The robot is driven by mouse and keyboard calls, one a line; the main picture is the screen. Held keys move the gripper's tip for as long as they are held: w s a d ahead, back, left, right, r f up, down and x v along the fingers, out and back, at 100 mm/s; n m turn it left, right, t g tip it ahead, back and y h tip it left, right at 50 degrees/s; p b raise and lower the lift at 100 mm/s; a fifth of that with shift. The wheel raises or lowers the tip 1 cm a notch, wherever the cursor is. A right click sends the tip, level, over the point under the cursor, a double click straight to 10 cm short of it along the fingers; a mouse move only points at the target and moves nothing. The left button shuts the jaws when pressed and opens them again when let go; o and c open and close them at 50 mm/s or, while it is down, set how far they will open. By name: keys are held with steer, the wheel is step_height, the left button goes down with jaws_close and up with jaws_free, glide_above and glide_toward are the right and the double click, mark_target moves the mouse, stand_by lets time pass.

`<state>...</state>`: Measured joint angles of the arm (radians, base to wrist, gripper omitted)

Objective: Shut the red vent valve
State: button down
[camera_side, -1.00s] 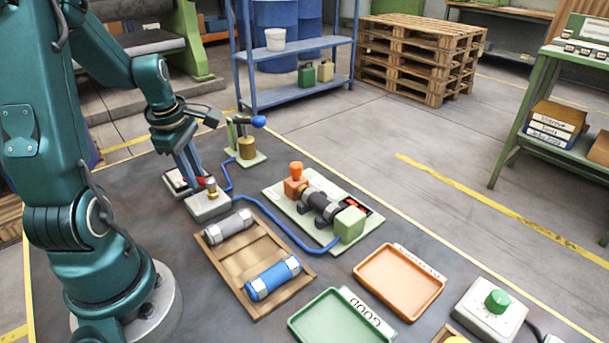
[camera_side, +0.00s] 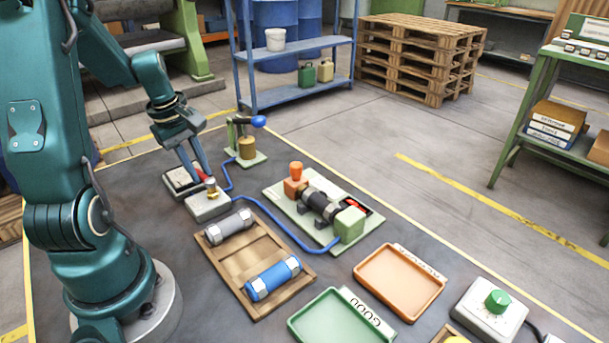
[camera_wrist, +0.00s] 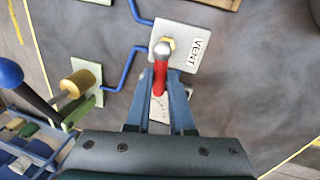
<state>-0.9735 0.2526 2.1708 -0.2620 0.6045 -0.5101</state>
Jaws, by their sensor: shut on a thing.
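The vent valve is a pale block (camera_side: 208,206) with a brass body (camera_side: 211,191) and a red handle (camera_side: 200,174), left of centre in the side view. In the wrist view a white plate marked VENT (camera_wrist: 194,46) lies under it, and the red handle (camera_wrist: 160,76) reaches from the silver knob back between my fingers. My gripper (camera_side: 203,178) points down at the valve with its fingers on either side of the handle, shut on it. It also shows in the wrist view (camera_wrist: 161,84). The fingers partly hide the handle in the side view.
A hand pump with a blue knob (camera_side: 258,121) stands just behind the valve. A blue hose (camera_side: 285,227) runs to a green fixture (camera_side: 347,225) holding a dark cylinder. A wooden tray (camera_side: 236,266) with two cylinders lies in front. Orange (camera_side: 403,308) and green trays are farther right.

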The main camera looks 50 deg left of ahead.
steer(key=shift+w+m, duration=0.2)
steer(key=shift+m, duration=0.4)
steer(key=c, duration=0.8)
jaws_free()
steer(key=r, duration=0.2)
steer(key=s+r, duration=0.1)
steer(key=r, duration=0.2)
